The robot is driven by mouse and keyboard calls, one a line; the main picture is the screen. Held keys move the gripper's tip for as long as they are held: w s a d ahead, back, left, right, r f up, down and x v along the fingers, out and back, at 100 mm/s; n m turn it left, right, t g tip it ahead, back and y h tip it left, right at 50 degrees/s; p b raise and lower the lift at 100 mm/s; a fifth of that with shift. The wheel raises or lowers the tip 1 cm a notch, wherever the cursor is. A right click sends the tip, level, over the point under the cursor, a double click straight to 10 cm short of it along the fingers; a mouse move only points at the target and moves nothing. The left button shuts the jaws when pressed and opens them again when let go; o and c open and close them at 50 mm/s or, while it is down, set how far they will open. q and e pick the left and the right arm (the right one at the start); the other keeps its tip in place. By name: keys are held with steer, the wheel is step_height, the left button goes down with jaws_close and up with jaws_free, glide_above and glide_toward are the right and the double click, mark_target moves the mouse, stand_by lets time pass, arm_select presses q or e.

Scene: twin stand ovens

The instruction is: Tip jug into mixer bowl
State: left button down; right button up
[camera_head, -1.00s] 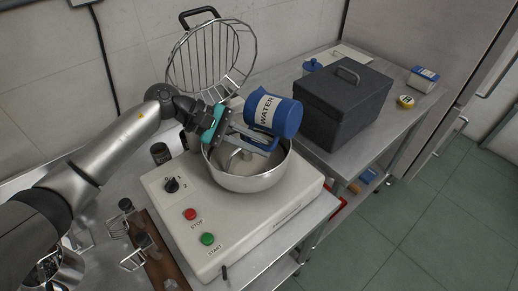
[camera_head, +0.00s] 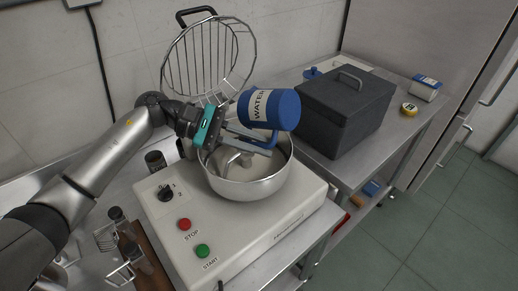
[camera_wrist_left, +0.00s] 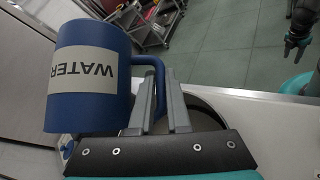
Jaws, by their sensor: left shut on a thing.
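The blue jug (camera_head: 285,108) with a white WATER label hangs tipped onto its side above the mixer bowl (camera_head: 250,187). It also shows in the left wrist view (camera_wrist_left: 112,108), where its label is turned upside down. My left gripper (camera_head: 250,138) is shut on the jug's handle (camera_wrist_left: 159,88), with the fingers over the bowl. The jug does not visibly touch the steel bowl. The bowl holds pale contents and a mixing tool (camera_head: 240,160). I cannot see into the jug's mouth or any flow of water. A dark gripper, seemingly my right one (camera_wrist_left: 296,48), shows at the left wrist view's edge.
The raised wire guard (camera_head: 207,60) stands behind the bowl. The mixer base (camera_head: 245,235) carries a dial and red and green buttons. A dark lidded box (camera_head: 345,115) stands close right of the jug.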

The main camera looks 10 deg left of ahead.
arm_select(q)
steer(key=shift+r+n+h+b, duration=0.35)
steer(key=shift+h+b, duration=0.35)
steer(key=shift+b, duration=0.7)
stand_by(1.3)
